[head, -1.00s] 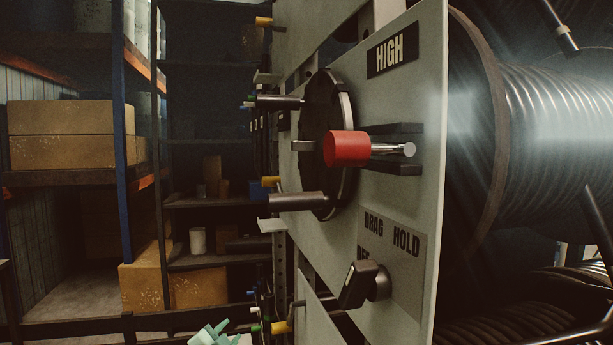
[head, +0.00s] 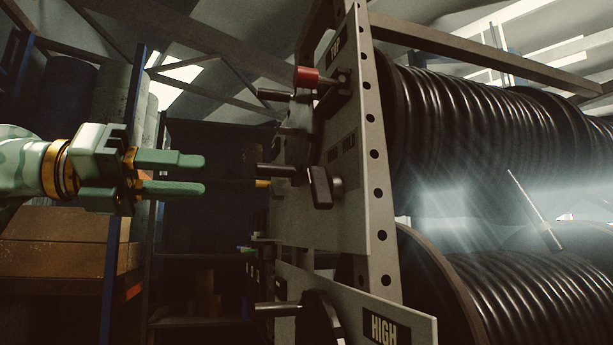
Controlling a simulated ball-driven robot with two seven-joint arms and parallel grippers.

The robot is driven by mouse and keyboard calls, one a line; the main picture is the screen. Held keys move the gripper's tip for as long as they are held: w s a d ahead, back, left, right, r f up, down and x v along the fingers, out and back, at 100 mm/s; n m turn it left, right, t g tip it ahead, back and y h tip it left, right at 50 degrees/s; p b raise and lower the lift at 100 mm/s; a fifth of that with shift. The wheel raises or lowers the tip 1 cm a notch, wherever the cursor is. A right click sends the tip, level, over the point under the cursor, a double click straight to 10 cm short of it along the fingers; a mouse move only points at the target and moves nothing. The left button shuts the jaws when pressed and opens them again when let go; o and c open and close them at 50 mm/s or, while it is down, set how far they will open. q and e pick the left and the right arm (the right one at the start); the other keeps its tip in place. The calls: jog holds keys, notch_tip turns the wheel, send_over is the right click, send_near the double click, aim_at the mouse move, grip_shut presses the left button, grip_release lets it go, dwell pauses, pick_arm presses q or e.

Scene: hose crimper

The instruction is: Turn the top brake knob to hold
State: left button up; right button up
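The top brake knob (head: 320,187) is a dark block-shaped handle on the upper grey panel (head: 345,215). It stands nearly upright, its top leaning slightly left. The dark label above it (head: 349,145) reads HOLD at its right end; the rest is too dim to read, and I cannot tell which setting the knob points to. My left gripper (head: 204,175) is left of the panel, its two green fingers pointing right with a gap between them. It is open, empty and apart from the knob. My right gripper is not in view.
A red-ended handle (head: 307,77) sticks out above the knob. Dark bars (head: 276,170) jut left from the panel edge between gripper and knob. A lower panel marked HIGH (head: 384,329) is below. Hose reels (head: 480,140) fill the right. Shelves with boxes (head: 60,240) stand left.

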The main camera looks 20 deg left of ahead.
aim_at(311, 184)
pick_arm(q)
jog(key=p+x, duration=0.4)
jog(key=x, duration=1.1)
jog(key=shift+w+r, duration=0.1)
jog(key=shift+w, duration=0.05)
jog(key=shift+d, duration=0.35)
jog(key=c, duration=0.6)
